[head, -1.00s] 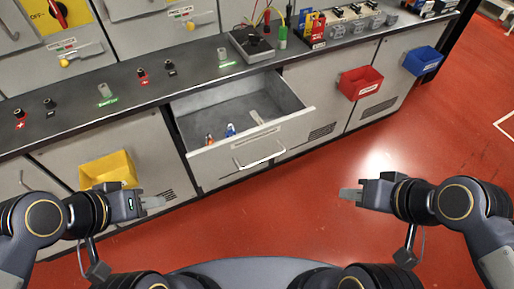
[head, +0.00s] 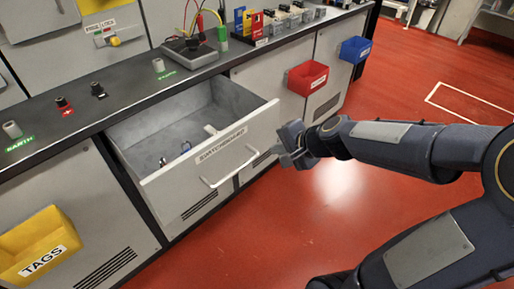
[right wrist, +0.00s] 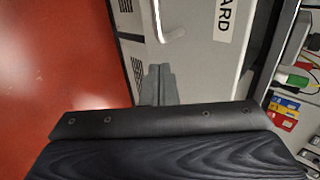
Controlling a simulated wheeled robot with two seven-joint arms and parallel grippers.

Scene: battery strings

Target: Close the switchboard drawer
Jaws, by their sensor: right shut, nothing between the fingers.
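The switchboard drawer (head: 172,192) is pulled open from the grey bench, and its inside shows. Its front carries a SWITCHBOARD label (head: 222,146) and a bar handle (head: 232,170). A few small items lie inside. My right gripper (head: 286,157) is shut and empty at the right end of the drawer front. In the right wrist view its fingers (right wrist: 159,84) lie over the drawer front (right wrist: 200,70), below the handle (right wrist: 170,22) and label. I cannot tell whether they touch the front. My left gripper is out of view.
A yellow TAGS bin (head: 38,245) hangs on the bench at the left. A red bin (head: 307,78) and a blue bin (head: 355,50) hang to the right of the drawer. The red floor (head: 290,225) before the drawer is clear.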

